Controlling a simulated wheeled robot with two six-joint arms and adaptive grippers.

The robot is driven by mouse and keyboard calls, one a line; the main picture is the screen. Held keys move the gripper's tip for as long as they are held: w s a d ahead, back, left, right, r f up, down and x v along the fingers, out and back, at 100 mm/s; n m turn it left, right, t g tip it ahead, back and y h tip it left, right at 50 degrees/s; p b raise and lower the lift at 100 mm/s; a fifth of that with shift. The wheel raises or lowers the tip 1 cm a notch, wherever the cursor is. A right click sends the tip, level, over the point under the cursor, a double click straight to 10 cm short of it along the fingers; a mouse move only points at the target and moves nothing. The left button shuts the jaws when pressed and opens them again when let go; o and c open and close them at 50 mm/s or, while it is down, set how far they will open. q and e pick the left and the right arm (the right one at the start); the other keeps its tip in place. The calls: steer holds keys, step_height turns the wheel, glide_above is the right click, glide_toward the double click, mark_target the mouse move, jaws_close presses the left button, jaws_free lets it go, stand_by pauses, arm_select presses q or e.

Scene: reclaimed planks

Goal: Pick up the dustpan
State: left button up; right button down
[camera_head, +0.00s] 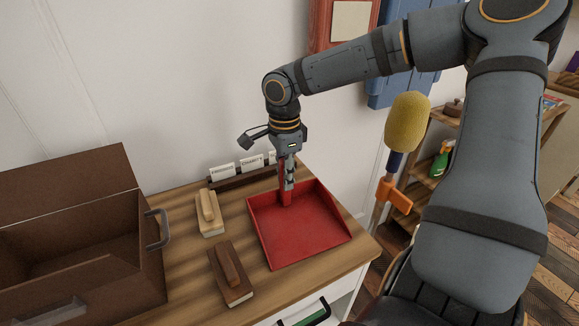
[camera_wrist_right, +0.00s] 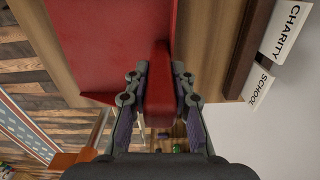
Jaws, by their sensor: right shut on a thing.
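The red dustpan (camera_head: 300,230) lies on the wooden top of a white cabinet in the head view, its wide pan facing the front. Its red handle rises at the back edge. My right gripper (camera_head: 287,182) comes down from above and is shut on the handle. In the right wrist view the two fingers of my right gripper (camera_wrist_right: 158,95) press on both sides of the red handle (camera_wrist_right: 159,75), with the pan (camera_wrist_right: 110,40) beyond. The dustpan appears to rest on the top; I cannot tell if it is slightly raised. My left gripper is not in view.
Two brushes, one pale (camera_head: 208,214) and one dark (camera_head: 231,273), lie left of the dustpan. An open brown box (camera_head: 150,262) stands further left. A card holder (camera_head: 243,178) is behind. A yellow-headed duster (camera_head: 407,122) stands to the right, near a shelf (camera_head: 420,180).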

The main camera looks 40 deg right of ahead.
step_height(320, 180, up, 10)
steer(key=p, duration=0.3)
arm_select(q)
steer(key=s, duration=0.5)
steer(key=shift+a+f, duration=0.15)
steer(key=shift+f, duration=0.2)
arm_select(e)
steer(key=shift+a+f, duration=0.1)
